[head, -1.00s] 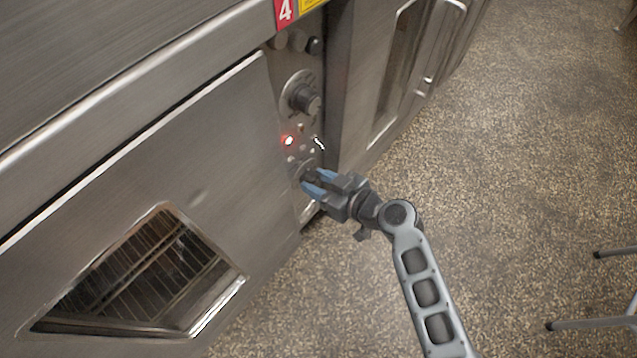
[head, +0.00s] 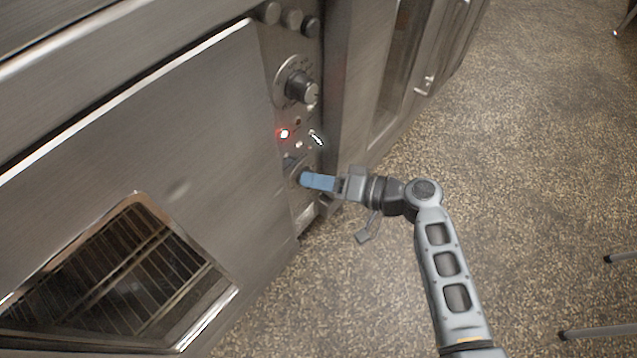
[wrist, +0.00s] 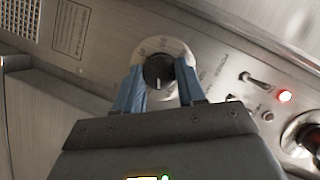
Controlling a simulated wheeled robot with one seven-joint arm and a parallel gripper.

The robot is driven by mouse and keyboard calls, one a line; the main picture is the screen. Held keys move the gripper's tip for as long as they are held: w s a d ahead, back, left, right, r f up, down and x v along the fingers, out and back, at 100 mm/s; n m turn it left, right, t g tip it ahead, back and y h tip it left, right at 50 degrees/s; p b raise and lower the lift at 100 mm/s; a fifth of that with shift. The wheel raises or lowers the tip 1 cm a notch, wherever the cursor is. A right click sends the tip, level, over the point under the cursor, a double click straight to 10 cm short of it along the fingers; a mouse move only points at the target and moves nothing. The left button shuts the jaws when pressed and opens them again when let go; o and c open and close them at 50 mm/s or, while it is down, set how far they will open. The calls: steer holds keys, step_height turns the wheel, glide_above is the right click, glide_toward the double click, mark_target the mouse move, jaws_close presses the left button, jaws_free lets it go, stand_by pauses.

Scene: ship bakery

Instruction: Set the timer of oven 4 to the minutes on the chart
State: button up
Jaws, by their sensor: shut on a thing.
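The oven's control panel (head: 270,60) runs down the right side of the oven front in the head view. My gripper (head: 305,180) is at the lower dial on this panel. In the wrist view its blue fingers (wrist: 160,85) stand either side of the dark timer knob (wrist: 158,71) and are shut on it. A pale mark on the knob points towards the bottom of the wrist picture. The round scale plate (wrist: 168,45) around the knob is partly visible, but its numbers are too small to read. No chart is in view.
A larger knob (head: 301,88) sits higher on the panel. A red lamp (head: 284,134) glows beside a toggle switch (head: 316,138). The oven door (head: 150,140) with its window is at left. Speckled floor at right is mostly clear, with stool legs (head: 600,333) at the edge.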

steer(key=m+y+b, duration=0.1)
steer(key=m, duration=0.2)
steer(key=m+y+b, duration=0.1)
steer(key=m, duration=0.2)
steer(key=f+m+y+b, duration=0.1)
steer(key=m+y, duration=0.1)
steer(key=m, duration=0.1)
steer(key=shift+w+m, duration=0.1)
steer(key=shift+m, duration=0.3)
steer(key=shift+m+t, duration=0.3)
steer(key=shift+t, duration=0.1)
steer(key=o, duration=1.1)
steer(key=shift+r, duration=0.1)
steer(key=shift+c, duration=0.2)
steer(key=p+v, duration=0.1)
steer(key=v, duration=0.7)
